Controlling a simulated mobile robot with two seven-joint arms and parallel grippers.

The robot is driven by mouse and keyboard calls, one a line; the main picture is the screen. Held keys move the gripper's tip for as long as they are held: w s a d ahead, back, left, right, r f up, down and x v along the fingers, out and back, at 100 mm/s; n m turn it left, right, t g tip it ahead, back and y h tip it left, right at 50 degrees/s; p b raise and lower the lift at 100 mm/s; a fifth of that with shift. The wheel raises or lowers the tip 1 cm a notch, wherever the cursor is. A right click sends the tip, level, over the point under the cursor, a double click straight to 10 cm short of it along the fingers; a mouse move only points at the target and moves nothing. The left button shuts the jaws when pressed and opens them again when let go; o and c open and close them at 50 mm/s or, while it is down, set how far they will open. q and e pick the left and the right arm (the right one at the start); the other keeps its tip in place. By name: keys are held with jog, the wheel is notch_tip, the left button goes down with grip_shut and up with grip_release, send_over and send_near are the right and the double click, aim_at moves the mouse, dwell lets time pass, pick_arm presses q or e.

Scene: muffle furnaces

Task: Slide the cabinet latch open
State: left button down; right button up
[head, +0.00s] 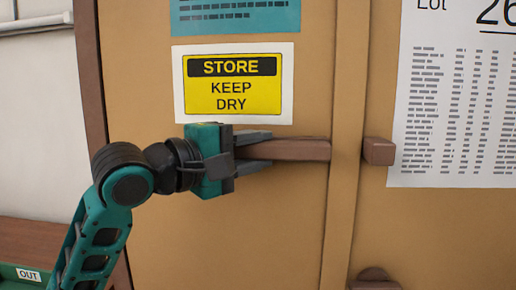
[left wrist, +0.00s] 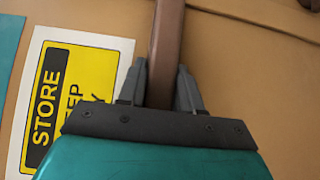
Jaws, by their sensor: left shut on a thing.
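The cabinet (head: 250,220) is tan, with a vertical seam strip (head: 345,190) between its two doors. A brown latch bar (head: 298,149) lies level on the left door, its right end close to the strip. A separate brown block (head: 378,151) sits on the right door, apart from the bar. My left gripper (head: 258,150) is shut on the left part of the latch bar. The left wrist view shows the bar (left wrist: 165,45) between the two grey fingers (left wrist: 160,80). The bar's left end is hidden by the gripper. My right gripper is not in view.
A yellow STORE KEEP DRY sign (head: 232,85) is just above the gripper. A teal notice (head: 235,16) and a white Lot sheet (head: 455,100) are on the doors. Another brown piece (head: 374,280) shows at the bottom. A green tray marked OUT (head: 28,274) is at lower left.

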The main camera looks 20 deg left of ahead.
pick_arm(q)
jog(key=c, duration=1.2)
grip_release()
jog(key=shift+w+a, duration=0.1)
jog(key=shift+a, duration=0.05)
jog(key=o, duration=0.3)
jog(key=shift+a, duration=0.2)
jog(key=shift+o, duration=0.3)
jog(key=shift+d, duration=0.15)
jog(key=v, duration=0.7)
jog(key=shift+s+b, duration=0.25)
jog(key=shift+b, duration=0.05)
jog(key=b+v, duration=0.5)
jog(key=shift+s, duration=0.25)
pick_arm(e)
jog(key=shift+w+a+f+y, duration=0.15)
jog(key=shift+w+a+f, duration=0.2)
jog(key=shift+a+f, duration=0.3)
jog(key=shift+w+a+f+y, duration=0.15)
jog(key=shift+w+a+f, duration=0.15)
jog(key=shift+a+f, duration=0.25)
